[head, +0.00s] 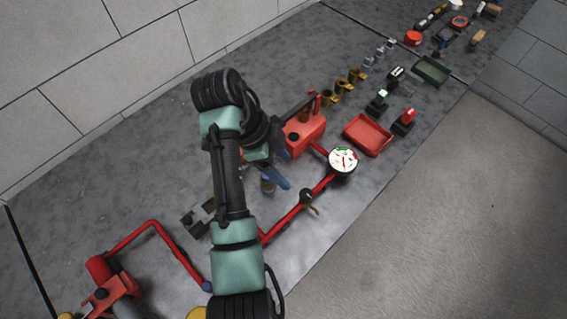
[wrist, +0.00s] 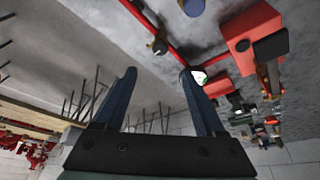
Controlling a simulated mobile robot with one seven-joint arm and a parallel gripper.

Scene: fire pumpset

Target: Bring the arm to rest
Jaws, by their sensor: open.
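My gripper (wrist: 158,76) shows in the wrist view with its two dark blue fingers spread apart and nothing between them. In the head view my arm rises from the bottom, bends at the top and folds back down. The gauge also shows in the wrist view (wrist: 199,77), beyond the right finger. I cannot tell the exact gap between gripper and pipe.
A red box-shaped unit (head: 305,135) stands close to my wrist. A red tray (head: 367,134), a green tray (head: 431,70) and several small fittings lie farther right. A red pump part (head: 112,294) is at lower left. A block wall (head: 90,80) backs the bench.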

